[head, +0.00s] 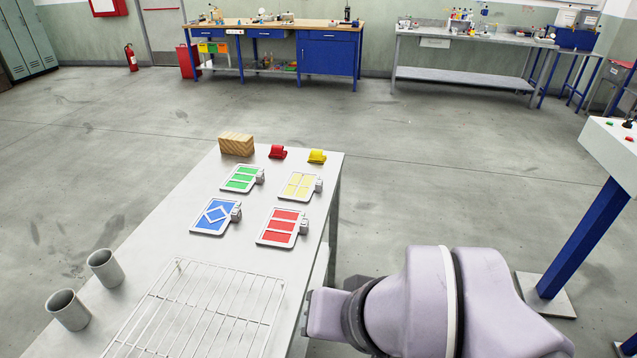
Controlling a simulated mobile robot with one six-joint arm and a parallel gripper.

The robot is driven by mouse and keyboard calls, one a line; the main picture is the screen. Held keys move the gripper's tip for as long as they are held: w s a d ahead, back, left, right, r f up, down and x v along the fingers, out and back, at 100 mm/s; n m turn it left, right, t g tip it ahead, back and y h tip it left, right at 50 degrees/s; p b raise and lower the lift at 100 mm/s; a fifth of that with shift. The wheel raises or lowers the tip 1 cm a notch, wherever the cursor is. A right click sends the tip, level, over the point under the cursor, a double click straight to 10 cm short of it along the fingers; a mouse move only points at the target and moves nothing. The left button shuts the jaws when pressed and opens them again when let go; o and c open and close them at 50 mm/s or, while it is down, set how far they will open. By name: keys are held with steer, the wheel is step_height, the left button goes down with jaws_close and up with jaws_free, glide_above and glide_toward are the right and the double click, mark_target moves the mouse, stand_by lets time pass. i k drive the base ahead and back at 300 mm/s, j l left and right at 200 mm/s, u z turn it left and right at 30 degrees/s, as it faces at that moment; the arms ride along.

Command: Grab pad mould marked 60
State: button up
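My lilac arm links fill the lower right, beyond the table's right edge and apart from the moulds. No gripper fingers can be made out.
On the table (170,225) stand a wooden block (236,144), a red piece (278,152), a yellow piece (317,156), a wire rack (205,312) and two grey cups (105,268) (67,309). A blue-legged stand (583,240) is at right. Open floor lies behind the table.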

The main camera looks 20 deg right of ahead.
mark_target(214, 218)
steer(key=i+l+u, duration=0.6)
steer(key=i+l, duration=0.15)
steer(key=i+l+u, duration=0.25)
steer(key=l, duration=0.4)
steer(key=i, duration=0.05)
